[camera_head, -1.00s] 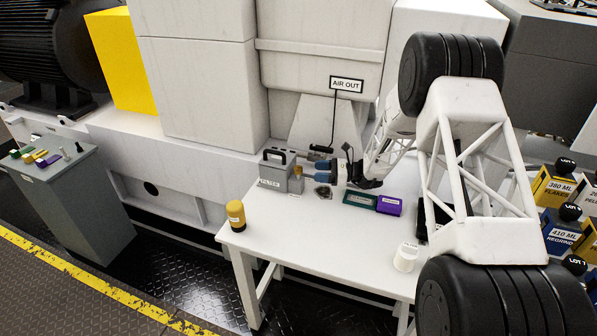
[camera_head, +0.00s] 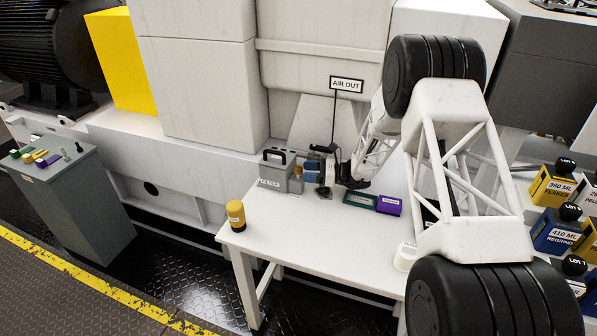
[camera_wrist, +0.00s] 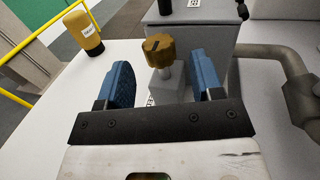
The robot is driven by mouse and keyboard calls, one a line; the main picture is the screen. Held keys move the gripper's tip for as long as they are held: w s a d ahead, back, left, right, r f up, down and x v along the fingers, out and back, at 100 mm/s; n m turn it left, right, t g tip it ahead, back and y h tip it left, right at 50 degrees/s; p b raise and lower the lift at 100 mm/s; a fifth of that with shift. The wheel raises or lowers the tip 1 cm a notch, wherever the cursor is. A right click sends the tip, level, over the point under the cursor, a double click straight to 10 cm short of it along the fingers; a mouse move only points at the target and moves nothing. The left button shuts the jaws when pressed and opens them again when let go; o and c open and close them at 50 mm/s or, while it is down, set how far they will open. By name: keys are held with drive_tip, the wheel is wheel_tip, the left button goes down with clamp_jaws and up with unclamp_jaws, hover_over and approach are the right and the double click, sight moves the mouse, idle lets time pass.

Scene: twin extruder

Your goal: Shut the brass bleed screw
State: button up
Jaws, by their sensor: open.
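The brass bleed screw (camera_wrist: 158,50) is a brown-gold knob on a short pale stem, in front of the grey filter box (camera_wrist: 195,45) in the wrist view. My gripper (camera_wrist: 165,80) is open, with one blue finger to the left of the knob and one to the right. Both fingers stand apart from it. In the head view my gripper (camera_head: 312,172) is at the right side of the filter box (camera_head: 277,172), and the screw is hard to make out there.
A yellow canister (camera_head: 236,215) stands at the table's left corner. A green tray (camera_head: 360,199) and a purple box (camera_head: 388,206) lie right of the gripper. A white cup (camera_head: 404,257) is near the front. A grey pipe (camera_wrist: 300,95) runs right of the gripper.

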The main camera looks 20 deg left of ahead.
sight(299, 171)
drive_tip(key=shift+x, duration=1.85)
drive_tip(key=shift+c, duration=0.2)
drive_tip(key=c, duration=0.9)
